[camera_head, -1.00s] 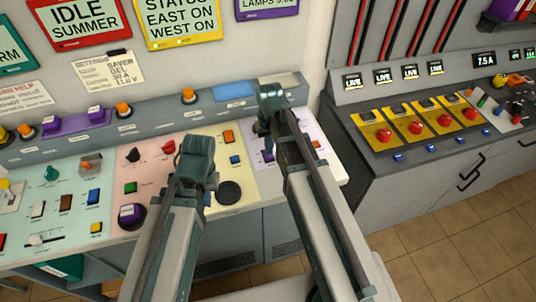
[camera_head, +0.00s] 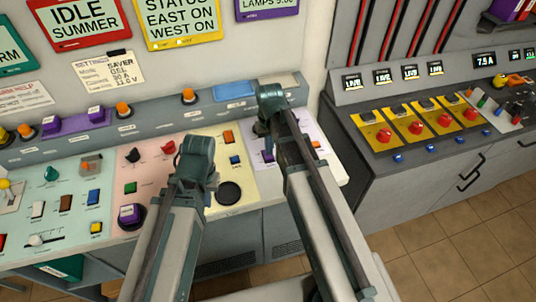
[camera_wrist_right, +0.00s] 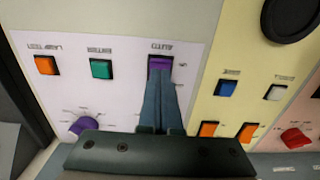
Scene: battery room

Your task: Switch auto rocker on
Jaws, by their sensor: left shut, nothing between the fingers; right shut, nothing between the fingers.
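The auto rocker (camera_wrist_right: 160,63) is a purple switch under an upside-down AUTO label in the right wrist view, on a pale panel. My right gripper (camera_wrist_right: 161,82) is shut and empty, its fingertips at the rocker and covering its near part. I cannot tell whether they touch it, or which way it is tipped. In the head view the right gripper (camera_head: 264,128) is over the right end of the sloping console. My left gripper (camera_head: 193,160) is shut and empty above the console's pink and yellow sections, its fingertips mostly hidden.
In the right wrist view, a green switch (camera_wrist_right: 102,68), an orange switch (camera_wrist_right: 47,66) and a purple knob (camera_wrist_right: 87,127) share the pale panel. A blue button (camera_wrist_right: 226,88) sits on the yellow section. A grey cabinet with red knobs (camera_head: 416,121) stands at right in the head view.

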